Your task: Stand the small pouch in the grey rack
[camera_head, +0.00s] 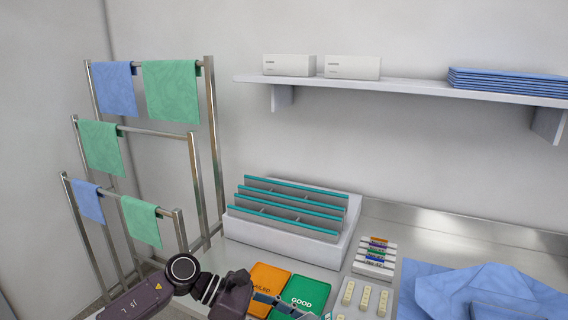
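The grey rack (327,236) stands on the steel counter against the wall, a pale stepped block with several teal-edged grey dividers and slots between them. No pouch is visible in its slots. My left gripper (284,306) is at the bottom edge, in front of the rack and over the orange and green cards. Its fingers are small and partly cut off, so I cannot tell whether it is open or holds anything. I cannot clearly make out the small pouch. My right gripper is out of view.
An orange card (268,277) and a green card marked GOOD (308,291) lie before the rack. Colored labeled strips (376,252), pale pieces (366,298) and blue cloth (480,288) lie rightward. A towel stand (214,150) is left; a shelf (400,86) hangs above.

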